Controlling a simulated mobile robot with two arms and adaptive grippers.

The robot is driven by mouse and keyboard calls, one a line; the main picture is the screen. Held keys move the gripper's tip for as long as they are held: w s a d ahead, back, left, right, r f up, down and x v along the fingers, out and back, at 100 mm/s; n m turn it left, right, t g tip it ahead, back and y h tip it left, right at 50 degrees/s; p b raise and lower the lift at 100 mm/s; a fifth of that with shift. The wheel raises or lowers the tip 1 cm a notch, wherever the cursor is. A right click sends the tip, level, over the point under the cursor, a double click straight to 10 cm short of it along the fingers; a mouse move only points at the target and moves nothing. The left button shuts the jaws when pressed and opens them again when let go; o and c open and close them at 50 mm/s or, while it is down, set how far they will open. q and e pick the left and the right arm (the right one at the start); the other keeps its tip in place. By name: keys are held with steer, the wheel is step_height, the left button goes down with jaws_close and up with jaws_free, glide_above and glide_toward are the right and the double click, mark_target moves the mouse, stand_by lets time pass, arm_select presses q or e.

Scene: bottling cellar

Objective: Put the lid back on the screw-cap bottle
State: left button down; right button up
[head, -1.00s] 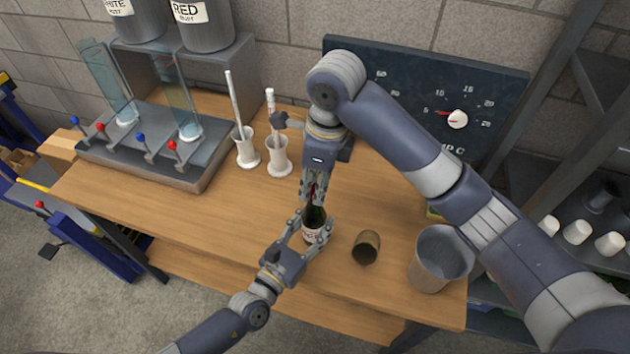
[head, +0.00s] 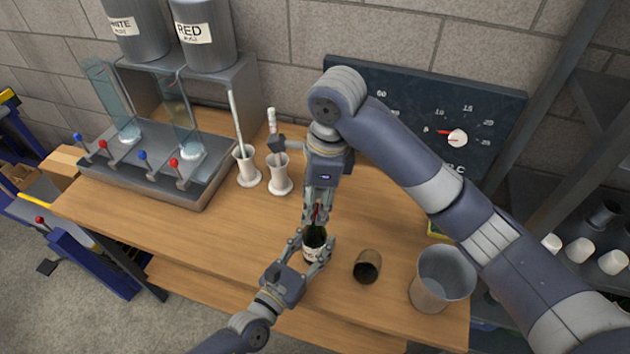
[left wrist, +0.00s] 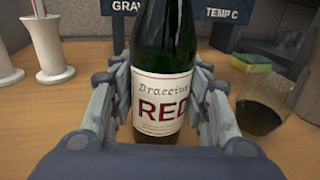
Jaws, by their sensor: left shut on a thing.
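The dark green bottle (head: 315,243) with a white RED label stands upright on the wooden table. My left gripper (head: 318,254) is shut around its body. In the left wrist view the bottle (left wrist: 165,75) is between the two fingers, its neck cut off by the frame's top edge. My right gripper (head: 317,212) points down just above the bottle, its fingers close together around a small red lid (head: 317,211). The fingers hide most of the lid and the bottle's mouth, so I cannot tell whether the lid touches the neck.
A glass with dark liquid (head: 367,266) stands close right of the bottle, and a grey metal bucket (head: 442,278) farther right. A sponge (left wrist: 251,62) lies behind the glass. Two white holders (head: 279,175) with tubes and the filler tray (head: 150,165) are behind left. The table's front left is clear.

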steer(key=n, duration=0.2)
steer(key=r+n, duration=0.1)
steer(key=n, duration=0.1)
steer(key=shift+w+a, duration=0.1)
steer(key=shift+a, duration=0.1)
steer(key=n, duration=0.2)
steer(key=r+n, duration=0.1)
steer(key=n, duration=0.3)
steer(key=shift+a+r, duration=0.15)
steer(key=shift+a, duration=0.1)
steer(key=n, duration=0.3)
steer(key=r+n, duration=0.1)
steer(key=n, duration=0.2)
steer(key=shift+a, duration=0.15)
steer(key=n, duration=0.4)
steer(key=shift+r, duration=0.35)
steer(key=n, duration=0.4)
steer(key=shift+r+h, duration=0.25)
steer(key=shift+h, duration=0.05)
steer(key=n, duration=0.3)
steer(key=r+n, duration=0.1)
steer(key=n, duration=0.7)
steer(key=shift+d+r+n+h, duration=0.3)
steer(key=shift+r+n, duration=0.05)
steer(key=shift+n, duration=0.05)
steer(key=n, duration=0.5)
steer(key=shift+d+r+n, duration=0.25)
steer(key=shift+r+n, duration=0.05)
steer(key=shift+r, duration=0.05)
